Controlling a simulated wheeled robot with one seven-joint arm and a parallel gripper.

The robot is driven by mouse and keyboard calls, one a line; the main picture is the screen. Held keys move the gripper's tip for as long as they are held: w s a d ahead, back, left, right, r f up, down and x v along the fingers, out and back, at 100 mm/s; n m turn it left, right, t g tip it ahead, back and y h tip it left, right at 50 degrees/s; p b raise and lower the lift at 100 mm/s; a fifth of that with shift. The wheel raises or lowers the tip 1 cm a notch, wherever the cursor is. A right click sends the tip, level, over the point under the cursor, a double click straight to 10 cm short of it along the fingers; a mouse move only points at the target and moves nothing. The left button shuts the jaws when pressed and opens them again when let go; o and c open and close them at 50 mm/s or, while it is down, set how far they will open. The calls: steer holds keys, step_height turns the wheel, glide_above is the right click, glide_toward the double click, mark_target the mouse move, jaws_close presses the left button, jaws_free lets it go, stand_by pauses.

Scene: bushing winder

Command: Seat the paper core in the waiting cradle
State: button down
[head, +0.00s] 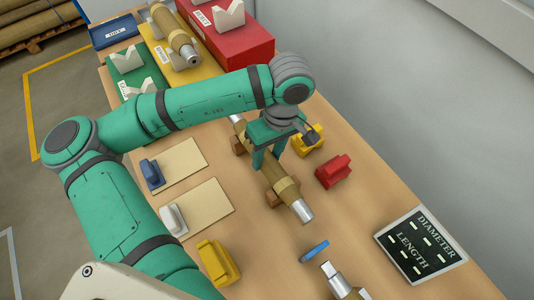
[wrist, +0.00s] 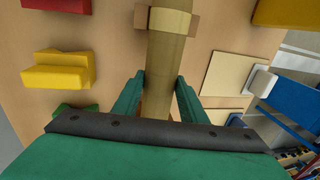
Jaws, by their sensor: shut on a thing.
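The paper core (head: 278,182) is a long brown tube with a lighter band and a bare metal end, lying lengthwise along the table. My gripper (head: 269,163) points down from above and is shut on its middle. In the wrist view the core (wrist: 165,60) runs between the two green fingers. Brown wooden supports (head: 285,193) are under the core; I cannot tell whether it rests on them or hangs just above. The green cradle base (head: 153,76) carries white V-blocks (head: 127,60) and shows no core, though my arm hides part of it.
A yellow base (head: 158,55) holds another core (head: 174,36). A red base (head: 250,45) has white V-blocks. Red (head: 333,171) and yellow (head: 308,141) blocks stand close right of the core. A yellow block (head: 218,262) and a sign board (head: 420,246) are nearer. A wall bounds the right.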

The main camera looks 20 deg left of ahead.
steer(key=c, duration=1)
jaws_free()
steer(key=r, duration=0.3)
steer(key=w+r, duration=0.1)
steer(key=r, duration=0.3)
steer(key=d+r, duration=0.1)
steer(key=r, duration=0.2)
steer(key=shift+w+r, duration=0.25)
steer(key=shift+w, duration=0.1)
